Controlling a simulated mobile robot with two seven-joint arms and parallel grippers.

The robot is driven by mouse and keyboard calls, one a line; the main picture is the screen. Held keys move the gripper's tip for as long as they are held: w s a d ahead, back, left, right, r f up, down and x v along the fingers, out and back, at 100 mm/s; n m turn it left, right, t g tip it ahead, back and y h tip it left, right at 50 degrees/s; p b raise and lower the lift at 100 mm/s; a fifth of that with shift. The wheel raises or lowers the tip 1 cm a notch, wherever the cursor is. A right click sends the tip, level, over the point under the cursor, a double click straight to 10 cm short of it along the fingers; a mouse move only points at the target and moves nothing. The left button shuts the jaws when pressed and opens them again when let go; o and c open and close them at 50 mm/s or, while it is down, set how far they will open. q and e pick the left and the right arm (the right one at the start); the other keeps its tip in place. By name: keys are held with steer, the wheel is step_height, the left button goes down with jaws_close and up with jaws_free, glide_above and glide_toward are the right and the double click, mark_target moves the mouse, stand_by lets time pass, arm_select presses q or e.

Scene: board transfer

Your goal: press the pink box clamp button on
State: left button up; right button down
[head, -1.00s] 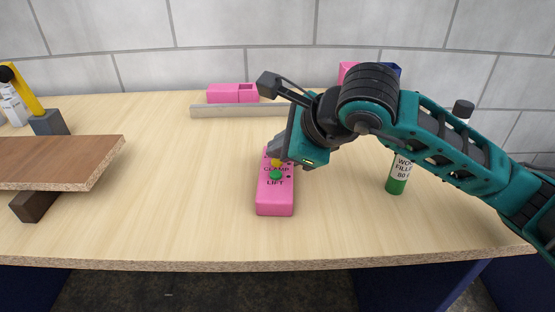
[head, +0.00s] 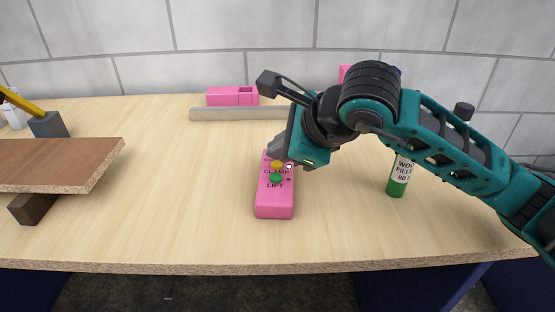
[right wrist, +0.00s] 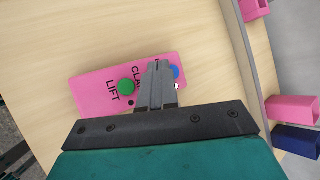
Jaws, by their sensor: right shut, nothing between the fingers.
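The pink box (head: 274,203) lies on the bench, with a green LIFT button (head: 276,178) and a yellow CLAMP button (head: 276,165). Whether the tips touch the box I cannot tell. My left gripper is not in view.
A brown board (head: 60,160) is at the left, with a yellow lever (head: 22,102) on a grey block (head: 47,125) behind it. A green-and-white filler bottle (head: 399,178) stands right of the box. A grey rail (head: 235,114) and pink block (head: 222,96) lie behind.

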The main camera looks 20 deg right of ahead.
mark_target(280, 167)
steer(key=shift+r, duration=0.55)
steer(key=shift+r+p, duration=0.55)
steer(key=shift+r, duration=0.15)
step_height(280, 167, up, 4)
steer(key=shift+r+p, duration=0.15)
steer(key=shift+p, duration=0.9)
